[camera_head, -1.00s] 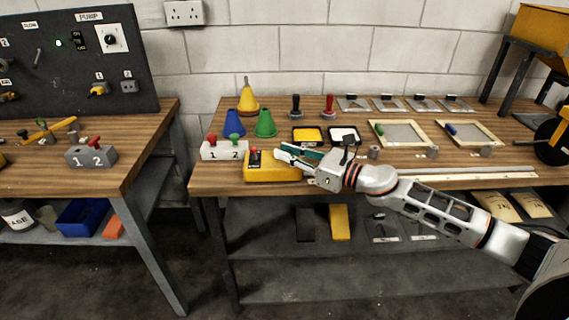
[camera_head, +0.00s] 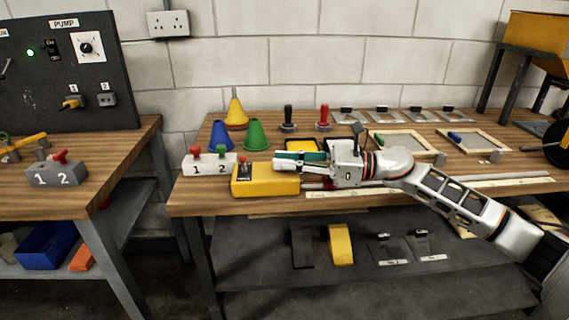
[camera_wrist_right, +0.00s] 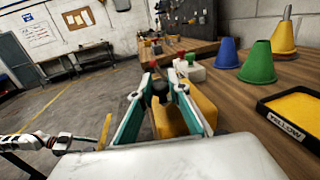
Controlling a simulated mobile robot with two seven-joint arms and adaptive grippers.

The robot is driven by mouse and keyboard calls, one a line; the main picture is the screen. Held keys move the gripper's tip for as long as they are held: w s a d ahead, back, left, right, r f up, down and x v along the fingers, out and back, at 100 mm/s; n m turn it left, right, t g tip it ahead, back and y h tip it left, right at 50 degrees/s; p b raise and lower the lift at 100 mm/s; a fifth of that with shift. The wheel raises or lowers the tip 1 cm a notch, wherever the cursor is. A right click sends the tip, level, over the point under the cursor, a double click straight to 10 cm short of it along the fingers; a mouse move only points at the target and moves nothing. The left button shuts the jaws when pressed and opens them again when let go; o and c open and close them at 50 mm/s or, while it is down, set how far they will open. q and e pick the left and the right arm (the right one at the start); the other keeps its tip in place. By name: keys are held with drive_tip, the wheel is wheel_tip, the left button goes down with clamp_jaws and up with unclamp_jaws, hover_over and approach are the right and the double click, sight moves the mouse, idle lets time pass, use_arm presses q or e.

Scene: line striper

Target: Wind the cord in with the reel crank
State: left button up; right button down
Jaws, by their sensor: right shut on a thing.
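The yellow reel box (camera_head: 265,184) sits at the front left of the right bench, with a dark patch and a small knob on its left end. My right gripper (camera_head: 283,160) reaches in from the right, low over the box. In the right wrist view its teal-lined fingers (camera_wrist_right: 160,100) close around a dark knob (camera_wrist_right: 159,88), which looks like the crank's, above the yellow box (camera_wrist_right: 170,116). The crank's arm is mostly hidden. I cannot make out the cord. Part of my left arm (camera_wrist_right: 60,142) shows at the left there; its fingers are too small to read.
A white block (camera_head: 208,164) marked 1 and 2 stands just left of the box. Blue (camera_head: 220,134), green (camera_head: 256,135) and yellow (camera_head: 235,112) cones stand behind it. Framed screens (camera_head: 404,143) lie to the right. A gap separates the left bench (camera_head: 105,165).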

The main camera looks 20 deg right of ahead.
drive_tip(key=c, duration=1.9)
unclamp_jaws()
drive_tip(key=v, duration=1.2)
